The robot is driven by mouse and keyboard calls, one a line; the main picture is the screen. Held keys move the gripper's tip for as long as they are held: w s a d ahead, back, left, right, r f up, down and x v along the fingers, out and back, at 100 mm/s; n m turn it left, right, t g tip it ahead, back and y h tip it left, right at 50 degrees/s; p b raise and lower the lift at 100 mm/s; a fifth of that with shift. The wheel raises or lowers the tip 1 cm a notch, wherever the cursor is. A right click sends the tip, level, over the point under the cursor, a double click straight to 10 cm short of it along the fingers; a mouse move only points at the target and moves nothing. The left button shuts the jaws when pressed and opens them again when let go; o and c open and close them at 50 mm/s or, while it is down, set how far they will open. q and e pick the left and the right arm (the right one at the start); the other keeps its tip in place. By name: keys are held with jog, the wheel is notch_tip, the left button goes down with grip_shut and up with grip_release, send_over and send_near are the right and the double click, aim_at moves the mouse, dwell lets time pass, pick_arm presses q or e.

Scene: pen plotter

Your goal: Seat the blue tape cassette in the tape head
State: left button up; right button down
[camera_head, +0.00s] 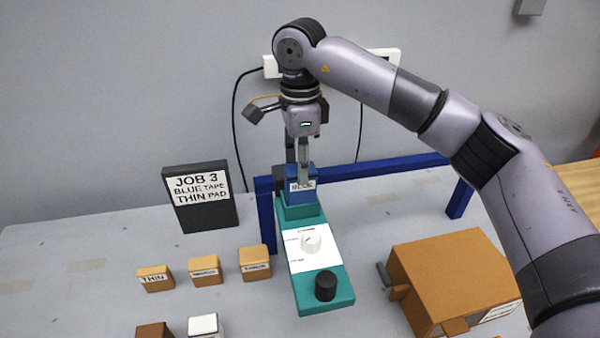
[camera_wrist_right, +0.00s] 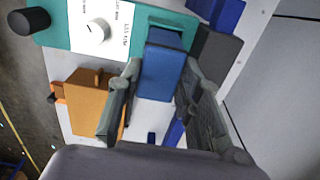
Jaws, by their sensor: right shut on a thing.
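The blue tape cassette (camera_head: 301,187) with a white label is upright at the rear end of the teal machine (camera_head: 345,296). My right gripper (camera_head: 303,178) points down from above and is shut on it. In the right wrist view the cassette (camera_wrist_right: 161,72) sits between the two grey fingers, beside the teal body (camera_wrist_right: 160,20). The tape head appears to be the teal block (camera_head: 298,209) under the cassette. The cassette's lower end meets this block in the picture; I cannot tell whether it is inside or just above. My left gripper is out of view.
A blue frame (camera_head: 385,168) stands behind. A dark sign (camera_head: 199,214) reads JOB 3, BLUE TAPE, THIN PAD. Several small orange blocks (camera_head: 205,270) lie left of the machine. An orange box (camera_head: 450,270) is at right.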

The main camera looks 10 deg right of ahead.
notch_tip(320, 180, down, 3)
jog(key=shift+w+r, duration=0.1)
jog(key=shift+r, duration=0.05)
jog(key=shift+f, duration=0.2)
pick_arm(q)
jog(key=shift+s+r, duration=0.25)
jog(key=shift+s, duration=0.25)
pick_arm(e)
jog(key=c, duration=1.1)
grip_release()
jog(key=shift+f, duration=0.1)
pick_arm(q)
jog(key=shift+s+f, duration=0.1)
